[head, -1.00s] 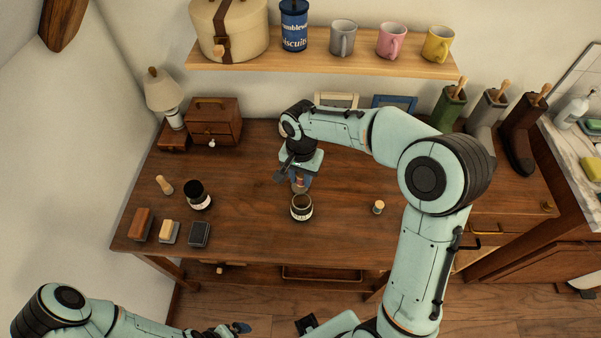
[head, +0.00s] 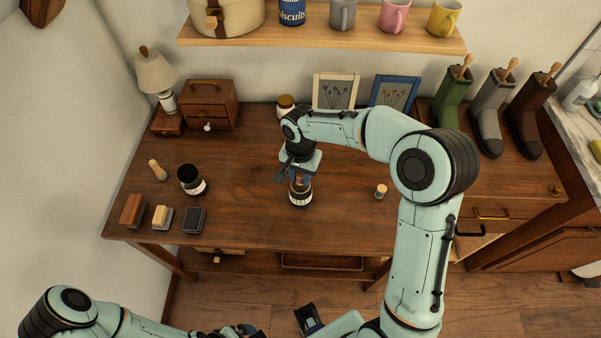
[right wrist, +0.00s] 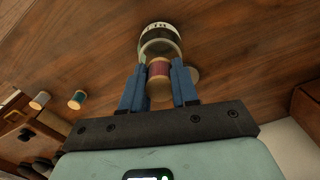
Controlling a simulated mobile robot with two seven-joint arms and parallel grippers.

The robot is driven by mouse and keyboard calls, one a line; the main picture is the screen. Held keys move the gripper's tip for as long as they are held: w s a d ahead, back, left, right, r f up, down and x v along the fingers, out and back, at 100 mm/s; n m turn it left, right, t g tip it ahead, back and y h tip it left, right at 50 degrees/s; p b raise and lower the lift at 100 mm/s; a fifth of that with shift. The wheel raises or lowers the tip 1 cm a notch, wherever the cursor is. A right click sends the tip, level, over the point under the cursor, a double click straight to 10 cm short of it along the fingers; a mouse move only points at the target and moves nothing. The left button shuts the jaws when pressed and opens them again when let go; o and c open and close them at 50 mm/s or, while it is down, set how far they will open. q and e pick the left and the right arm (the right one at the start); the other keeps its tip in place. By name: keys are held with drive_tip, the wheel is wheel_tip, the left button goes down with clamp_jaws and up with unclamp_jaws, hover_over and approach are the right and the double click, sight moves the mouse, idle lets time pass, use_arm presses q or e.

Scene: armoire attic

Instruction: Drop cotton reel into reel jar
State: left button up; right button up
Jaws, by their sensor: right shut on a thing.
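My right gripper (head: 301,179) is shut on a cotton reel with dark red thread and pale wooden ends (right wrist: 158,69). It holds the reel right at the mouth of the reel jar (head: 300,198), a dark jar with a pale label. In the right wrist view the jar (right wrist: 158,32) stands just beyond the fingertips, with the reel overlapping its rim. I cannot tell how far the reel is inside. My left gripper (head: 247,329) shows only partly at the bottom edge of the head view, away from the table; its jaws are unclear.
A small reel (head: 381,191) stands right of the jar. A second dark jar (head: 191,180), a wooden-handled tool (head: 157,170) and several brushes or blocks lie at left. Picture frames (head: 335,91) and boots (head: 490,125) line the back.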

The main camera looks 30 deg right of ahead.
sight(300, 174)
drive_tip(key=o, duration=1.1)
use_arm(q)
drive_tip(key=shift+r, duration=0.1)
use_arm(e)
drive_tip(key=shift+r, duration=0.15)
wheel_tip(300, 174, up, 7)
drive_tip(key=p, duration=0.3)
drive_tip(key=shift+w+p, duration=0.1)
drive_tip(key=shift+p, duration=0.25)
use_arm(q)
drive_tip(key=w+r, duration=0.2)
drive_tip(key=r, duration=0.2)
drive_tip(key=shift+w+r, duration=0.1)
drive_tip(key=shift+w, duration=0.3)
drive_tip(key=shift+s, duration=0.1)
